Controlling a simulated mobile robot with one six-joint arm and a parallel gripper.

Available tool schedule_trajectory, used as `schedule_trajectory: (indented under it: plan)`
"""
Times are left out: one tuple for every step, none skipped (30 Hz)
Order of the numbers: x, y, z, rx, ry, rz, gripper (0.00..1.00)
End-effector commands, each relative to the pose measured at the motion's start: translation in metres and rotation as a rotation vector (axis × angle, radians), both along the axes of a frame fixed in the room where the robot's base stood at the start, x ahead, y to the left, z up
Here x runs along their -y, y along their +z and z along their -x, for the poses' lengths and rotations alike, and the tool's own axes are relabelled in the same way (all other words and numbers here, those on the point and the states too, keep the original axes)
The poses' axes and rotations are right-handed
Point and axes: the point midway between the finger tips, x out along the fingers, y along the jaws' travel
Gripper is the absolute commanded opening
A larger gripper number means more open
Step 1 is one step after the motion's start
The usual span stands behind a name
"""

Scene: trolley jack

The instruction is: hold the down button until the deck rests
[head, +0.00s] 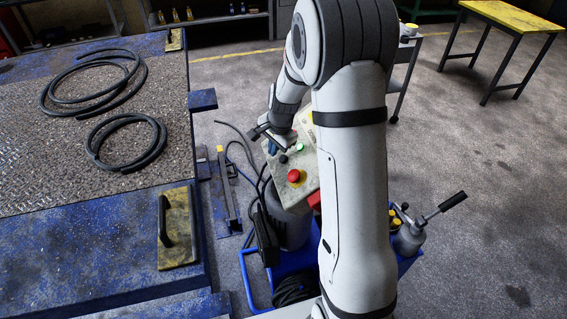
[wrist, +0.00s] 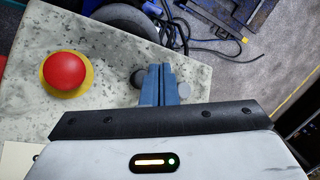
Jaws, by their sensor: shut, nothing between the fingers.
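The control box (head: 306,166) stands to the right of the deck, its speckled panel facing up. My gripper (head: 273,148) is shut and empty, low over the panel.
Two coiled black hoses (head: 127,143) lie on the deck. Cables hang between deck and box. A yellow-topped table (head: 515,16) stands far right; floor there is clear.

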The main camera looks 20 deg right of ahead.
Motion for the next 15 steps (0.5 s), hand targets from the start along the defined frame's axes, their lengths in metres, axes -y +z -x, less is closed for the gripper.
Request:
schedule_trajectory:
  plan:
    - [0.0033, -0.0075, -0.0002, 0.0, -0.001, 0.0, 0.0]
    - [0.0046, -0.0089, -0.0002, 0.0, -0.001, 0.0, 0.0]
    - [0.0062, -0.0105, -0.0002, 0.0, 0.001, 0.0, 0.0]
    - [0.0071, -0.0114, -0.0002, 0.0, 0.001, 0.0, 0.0]
    - [0.0079, -0.012, -0.0002, 0.0, 0.001, 0.0, 0.0]
    - [0.0088, -0.0126, -0.0003, 0.0, 0.001, 0.0, 0.0]
    - [0.0093, -0.0129, -0.0003, 0.001, 0.001, 0.0, 0.0]
    - [0.0096, -0.0131, -0.0002, 0.001, 0.001, 0.0, 0.0]
    - [0.0099, -0.0131, -0.0002, 0.001, 0.001, 0.0, 0.0]
    - [0.01, -0.013, -0.0003, 0.001, 0.001, 0.0, 0.0]
    - [0.01, -0.0129, -0.0002, 0.001, 0.002, 0.0, 0.0]
    - [0.01, -0.0126, -0.0003, 0.001, 0.002, 0.0, 0.0]
    - [0.0099, -0.0126, -0.0002, 0.001, 0.002, 0.0, 0.0]
    - [0.0098, -0.0125, -0.0003, 0.001, 0.002, 0.0, 0.0]
    - [0.0097, -0.0125, -0.0002, 0.001, 0.002, 0.0, 0.0]
